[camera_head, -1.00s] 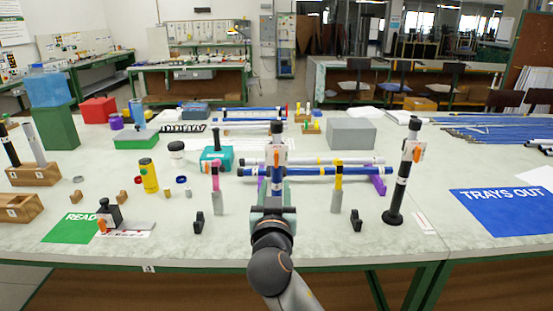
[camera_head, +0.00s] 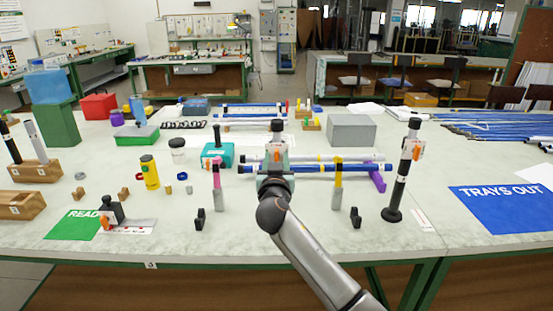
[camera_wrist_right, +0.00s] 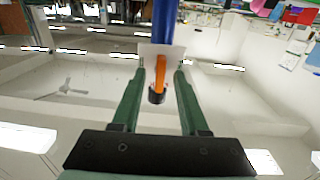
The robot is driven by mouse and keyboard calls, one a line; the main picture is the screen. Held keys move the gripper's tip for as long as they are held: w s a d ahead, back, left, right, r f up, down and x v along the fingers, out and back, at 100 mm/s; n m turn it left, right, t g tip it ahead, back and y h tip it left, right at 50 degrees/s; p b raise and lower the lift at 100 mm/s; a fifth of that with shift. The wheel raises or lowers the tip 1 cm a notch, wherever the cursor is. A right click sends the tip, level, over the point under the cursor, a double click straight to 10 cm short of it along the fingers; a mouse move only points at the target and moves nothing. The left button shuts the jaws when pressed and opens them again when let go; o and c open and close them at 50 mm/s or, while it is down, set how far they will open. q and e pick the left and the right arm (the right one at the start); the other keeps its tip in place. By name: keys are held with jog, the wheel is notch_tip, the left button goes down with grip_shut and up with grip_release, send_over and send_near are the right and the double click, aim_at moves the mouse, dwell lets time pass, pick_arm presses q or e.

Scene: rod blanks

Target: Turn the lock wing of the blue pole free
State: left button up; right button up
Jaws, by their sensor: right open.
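The blue pole stands upright at the table's middle. In the head view its black top (camera_head: 277,126) and a white plate with an orange lock wing (camera_head: 281,149) show above my right gripper (camera_head: 275,168); the gripper and wrist hide its lower part. In the right wrist view the blue shaft (camera_wrist_right: 166,18) comes in from the top, and the orange wing (camera_wrist_right: 161,76) lies between the two green fingers of my right gripper (camera_wrist_right: 160,75). The fingers are open, with a gap on each side of the wing. My left gripper is not in view.
A black pole (camera_head: 401,180) with an orange wing stands at the right. Blue and white rods lie across supports (camera_head: 338,190) behind my right gripper. Small black holders (camera_head: 200,218) stand in front. The blue mat (camera_head: 500,215) at the right is clear.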

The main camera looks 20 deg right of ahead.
jog(key=shift+w, duration=0.1)
grip_shut()
dwell(0.4)
